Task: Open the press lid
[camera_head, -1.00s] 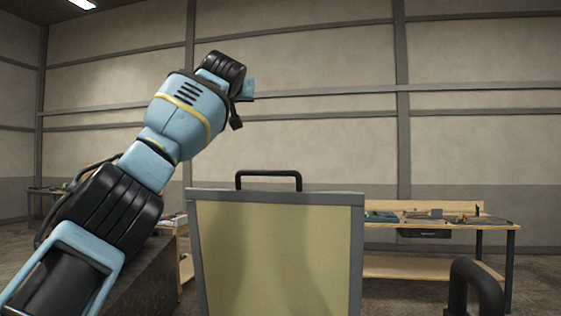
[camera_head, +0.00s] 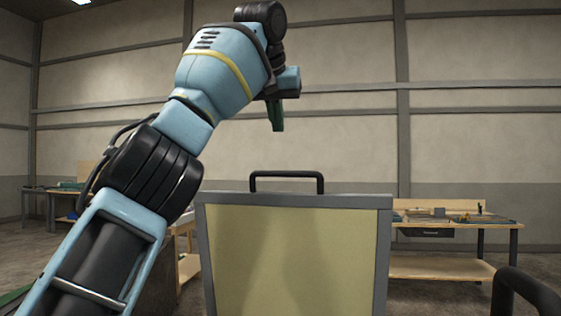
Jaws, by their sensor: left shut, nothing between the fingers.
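The press lid (camera_head: 300,262) stands raised in front of me, a pale yellow panel in a grey frame. A black bar handle (camera_head: 287,175) sits on its top edge. My left arm comes in from the left and bends over at the top. My left gripper (camera_head: 277,125) is green, points down and is shut and empty. In the picture it is above the handle and a little to its left, with a gap between them. The lower part of the lid is cut off by the frame. My right gripper does not show.
A wooden workbench (camera_head: 450,270) with small items on top stands behind the lid at right. Another workbench (camera_head: 70,192) stands far left. A black curved bar (camera_head: 525,290) shows at the lower right.

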